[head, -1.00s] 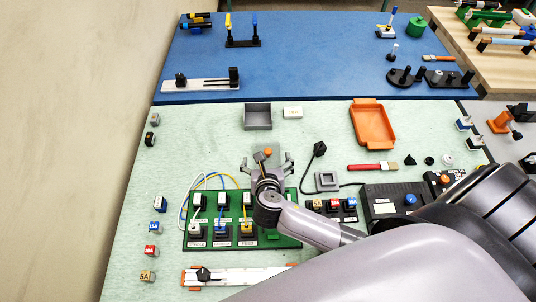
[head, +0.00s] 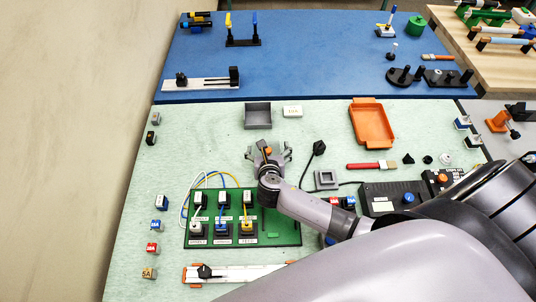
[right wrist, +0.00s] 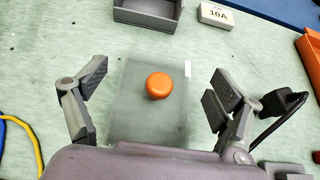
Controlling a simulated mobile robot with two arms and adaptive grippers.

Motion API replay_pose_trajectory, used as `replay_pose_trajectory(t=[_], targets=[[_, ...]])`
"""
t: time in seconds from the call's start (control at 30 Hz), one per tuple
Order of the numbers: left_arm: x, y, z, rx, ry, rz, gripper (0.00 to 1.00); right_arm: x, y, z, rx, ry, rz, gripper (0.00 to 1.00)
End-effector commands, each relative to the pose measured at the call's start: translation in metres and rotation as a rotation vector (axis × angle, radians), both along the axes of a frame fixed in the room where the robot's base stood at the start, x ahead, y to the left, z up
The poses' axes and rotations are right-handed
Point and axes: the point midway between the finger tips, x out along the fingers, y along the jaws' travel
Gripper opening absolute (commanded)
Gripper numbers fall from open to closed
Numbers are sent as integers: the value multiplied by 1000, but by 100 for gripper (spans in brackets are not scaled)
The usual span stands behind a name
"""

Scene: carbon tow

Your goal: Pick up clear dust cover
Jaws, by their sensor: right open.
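The clear dust cover (right wrist: 135,118) is a see-through rectangular piece with a round orange knob (right wrist: 158,86) on top. It lies on the green mat, and its knob also shows in the head view (head: 267,149). My right gripper (head: 269,152) is open above the cover. In the right wrist view, its fingers (right wrist: 158,80) are spread on the left and right of the cover, with the knob between them and not gripped. The cover's near edge is hidden by the gripper body. My left gripper is not in view.
A green board (head: 285,236) with switches and looped wires lies just nearer than the cover. A grey bin (head: 257,127) and a white 10A block (right wrist: 216,14) lie beyond it. A black plug (head: 319,148) with cable lies to the right, near an orange tray (head: 371,142).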

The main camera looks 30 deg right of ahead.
Motion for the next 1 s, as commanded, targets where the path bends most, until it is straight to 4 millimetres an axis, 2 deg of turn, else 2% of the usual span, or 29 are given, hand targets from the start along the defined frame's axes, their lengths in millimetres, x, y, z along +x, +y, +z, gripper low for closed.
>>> replay_pose_trajectory(t=[0.07,1.0], targets=[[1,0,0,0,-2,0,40,0,0,0,0,0,0,79],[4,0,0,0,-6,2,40,0,0,0,-1,0,0,17]])
